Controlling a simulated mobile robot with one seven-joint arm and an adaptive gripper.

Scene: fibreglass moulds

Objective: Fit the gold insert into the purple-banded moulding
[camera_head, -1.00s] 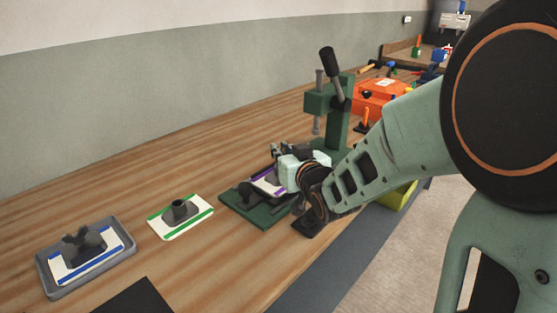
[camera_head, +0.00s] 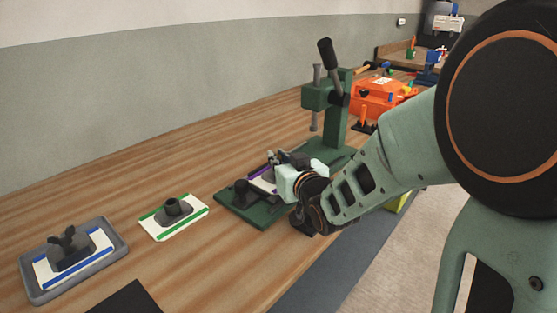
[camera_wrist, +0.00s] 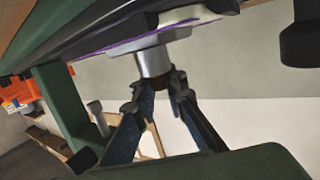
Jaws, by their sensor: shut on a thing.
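The purple-banded moulding (camera_head: 262,182) lies on the base of a green press, partly hidden by my gripper. In the wrist view its purple edge (camera_wrist: 120,49) shows near the top, with a silver round boss (camera_wrist: 153,62) standing out from it. My gripper (camera_wrist: 160,84) has its fingertips closed at the free end of this boss. A small dark brownish-gold piece, seemingly the gold insert (camera_wrist: 159,86), shows between the fingertips, mostly hidden. It looks in line with the boss; I cannot tell whether it is inside. In the head view my gripper (camera_head: 281,160) is over the moulding.
The green press (camera_head: 338,123) with its black-handled lever stands just behind my gripper. A green-banded moulding (camera_head: 190,220) and a grey tray (camera_head: 38,296) holding a blue-banded moulding (camera_head: 92,259) are to the left. An orange case (camera_head: 378,97) is farther back.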

